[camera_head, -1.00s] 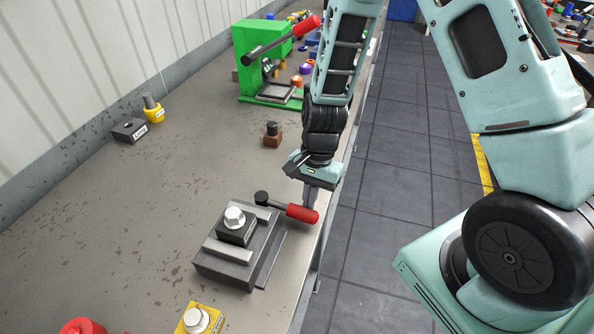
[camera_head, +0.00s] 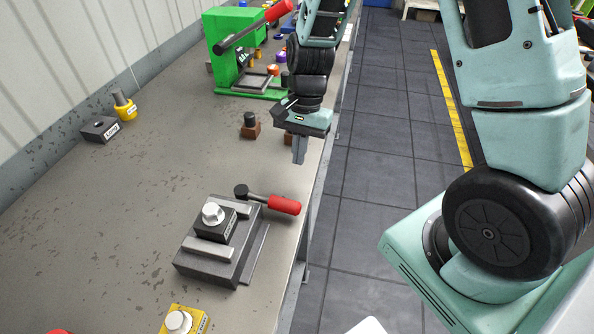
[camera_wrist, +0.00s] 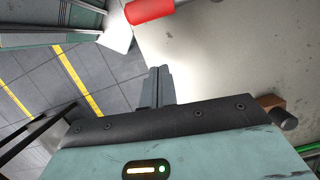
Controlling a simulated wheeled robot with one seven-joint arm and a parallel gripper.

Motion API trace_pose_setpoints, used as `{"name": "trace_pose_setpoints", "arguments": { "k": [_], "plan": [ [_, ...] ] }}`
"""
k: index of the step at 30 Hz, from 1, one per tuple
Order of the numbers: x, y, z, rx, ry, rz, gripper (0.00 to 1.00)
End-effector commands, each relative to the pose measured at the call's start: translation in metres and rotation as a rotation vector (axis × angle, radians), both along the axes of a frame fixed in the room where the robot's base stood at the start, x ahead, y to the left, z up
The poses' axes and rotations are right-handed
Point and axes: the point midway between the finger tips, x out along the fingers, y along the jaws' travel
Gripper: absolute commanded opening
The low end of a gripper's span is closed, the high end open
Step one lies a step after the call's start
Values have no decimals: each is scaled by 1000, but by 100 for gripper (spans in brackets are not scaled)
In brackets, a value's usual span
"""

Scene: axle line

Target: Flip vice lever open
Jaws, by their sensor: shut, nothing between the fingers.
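The vice (camera_head: 212,262) is a dark grey block near the table's right edge in the head view. It bears a black block with a silver bolt (camera_head: 212,215). Its lever has a red handle (camera_head: 283,204) and a dark round pivot end, and points right toward the table edge. The red handle also shows at the top of the wrist view (camera_wrist: 150,10). My gripper (camera_head: 299,157) is shut and empty, pointing down. It is beyond the lever, above the table near the edge, and apart from the handle.
A green press (camera_head: 232,50) with a red-tipped lever stands farther back. Small brown blocks with dark tops (camera_head: 250,128) sit near my gripper. A yellow block (camera_head: 186,318) with a bolt is in front. A black block (camera_head: 100,129) and yellow piece (camera_head: 124,106) lie at left.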

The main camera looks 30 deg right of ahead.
Motion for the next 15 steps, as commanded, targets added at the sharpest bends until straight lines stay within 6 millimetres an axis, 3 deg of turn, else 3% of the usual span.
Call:
{"name": "trace_pose_setpoints", "arguments": {
  "k": [6, 15],
  "plan": [
    [4, -4, 21, -1, -1, 1, 0],
    [4, -5, 24, 0, 0, 0, 0]
  ]
}}
